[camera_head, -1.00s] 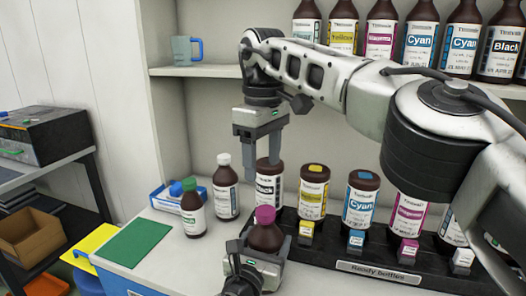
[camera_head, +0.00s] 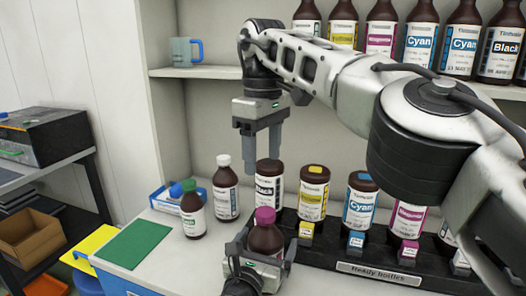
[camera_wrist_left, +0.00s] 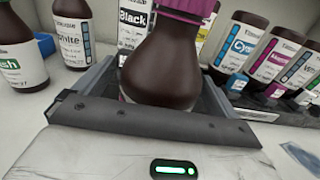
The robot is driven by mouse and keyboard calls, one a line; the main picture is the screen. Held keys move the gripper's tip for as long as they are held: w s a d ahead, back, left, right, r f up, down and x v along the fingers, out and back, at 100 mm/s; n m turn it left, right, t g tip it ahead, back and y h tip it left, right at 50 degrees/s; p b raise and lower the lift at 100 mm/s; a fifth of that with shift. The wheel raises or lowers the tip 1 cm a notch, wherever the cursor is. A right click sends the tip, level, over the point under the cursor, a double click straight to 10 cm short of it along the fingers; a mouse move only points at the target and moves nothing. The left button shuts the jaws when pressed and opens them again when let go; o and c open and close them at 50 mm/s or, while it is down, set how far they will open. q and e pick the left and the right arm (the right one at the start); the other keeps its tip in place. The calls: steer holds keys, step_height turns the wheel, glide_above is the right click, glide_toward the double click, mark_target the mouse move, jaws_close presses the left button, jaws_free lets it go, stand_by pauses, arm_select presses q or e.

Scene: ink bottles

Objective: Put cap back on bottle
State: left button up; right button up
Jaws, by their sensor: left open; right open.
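A brown bottle (camera_head: 265,240) with a magenta cap (camera_head: 265,215) on its neck stands upright on the counter in front of the rack. My left gripper (camera_head: 262,262) is open, with its fingers on either side of this bottle. The left wrist view shows the bottle (camera_wrist_left: 165,65) between the fingers and the lower part of the magenta cap (camera_wrist_left: 190,8). My right gripper (camera_head: 258,145) is open and empty, pointing down above the black-labelled bottle (camera_head: 269,186) at the rack's left end.
A white-capped bottle (camera_head: 225,190) and a green-labelled bottle (camera_head: 193,212) stand to the left, near a blue-and-white tray (camera_head: 165,198). A green mat (camera_head: 134,242) lies on the left.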

arm_select(q)
steer(key=v, duration=1.5)
steer(key=shift+s+a, duration=0.2)
steer(key=shift+s, duration=0.15)
steer(key=shift+f, duration=0.1)
